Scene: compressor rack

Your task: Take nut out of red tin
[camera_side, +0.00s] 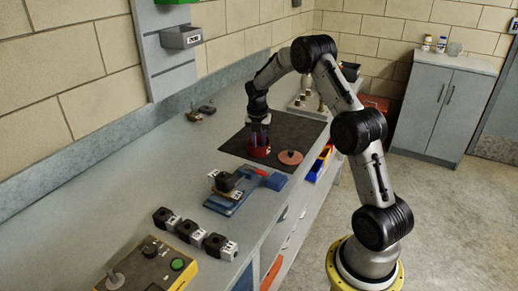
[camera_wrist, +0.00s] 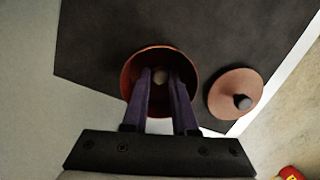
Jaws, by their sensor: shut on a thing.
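The red tin (camera_side: 258,151) stands open on a dark mat on the bench. In the wrist view I look down into the tin (camera_wrist: 128,72), and my gripper (camera_wrist: 160,82) reaches into it with both purple fingers. The nut (camera_wrist: 160,77) shows as a small greyish-brown piece between the fingertips, which are shut on it, inside the tin's rim. In the side view my gripper (camera_side: 260,131) points straight down at the tin; its fingertips and the nut are hidden there by the tin wall. The tin's lid (camera_side: 290,157), reddish with a dark knob, lies on the mat beside the tin.
The lid (camera_wrist: 235,92) is close to the right of the tin in the wrist view. The dark mat (camera_side: 290,130) is otherwise mostly bare.

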